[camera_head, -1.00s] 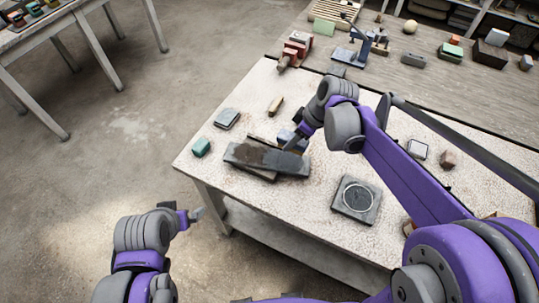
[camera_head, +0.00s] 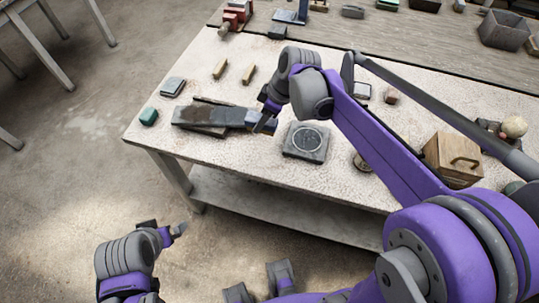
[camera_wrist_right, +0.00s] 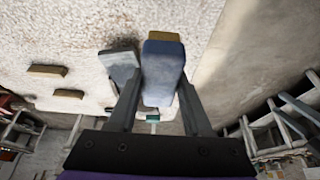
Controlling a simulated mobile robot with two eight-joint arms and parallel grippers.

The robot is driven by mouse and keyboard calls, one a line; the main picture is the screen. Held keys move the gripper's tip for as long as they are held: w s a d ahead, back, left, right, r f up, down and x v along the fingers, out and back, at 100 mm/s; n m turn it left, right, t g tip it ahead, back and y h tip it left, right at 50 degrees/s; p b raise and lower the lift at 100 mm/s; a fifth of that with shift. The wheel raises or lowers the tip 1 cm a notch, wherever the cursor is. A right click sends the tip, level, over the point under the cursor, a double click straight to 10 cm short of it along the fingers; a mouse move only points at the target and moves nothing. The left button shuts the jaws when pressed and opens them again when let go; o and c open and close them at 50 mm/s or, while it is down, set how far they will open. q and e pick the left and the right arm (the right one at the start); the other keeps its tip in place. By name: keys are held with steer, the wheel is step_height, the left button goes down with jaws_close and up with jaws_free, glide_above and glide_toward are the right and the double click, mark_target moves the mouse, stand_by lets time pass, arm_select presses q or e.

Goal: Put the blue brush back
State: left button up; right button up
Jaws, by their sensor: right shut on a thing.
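The blue brush (camera_wrist_right: 163,72), a blue block with a yellowish edge at one end, lies between the fingers of my right gripper (camera_wrist_right: 160,108) in the wrist view. In the head view my right gripper (camera_head: 265,118) is at the right end of a long brown-grey slab (camera_head: 208,116); the brush is mostly hidden there. I cannot tell whether the brush touches the slab. A grey piece (camera_wrist_right: 122,66) lies close beside the brush in the wrist view. My left gripper (camera_head: 168,230) is low, off the table's front left; its jaw opening is unclear.
A wooden box (camera_head: 452,160) stands at the right. The front edge is close.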

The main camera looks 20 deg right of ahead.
step_height(320, 180, down, 6)
steer(key=shift+w+r, duration=0.15)
steer(key=shift+r, duration=0.05)
steer(key=shift+f+b, duration=0.35)
steer(key=shift+f, duration=1.85)
steer(key=shift+f, duration=0.15)
steer(key=o, duration=1.2)
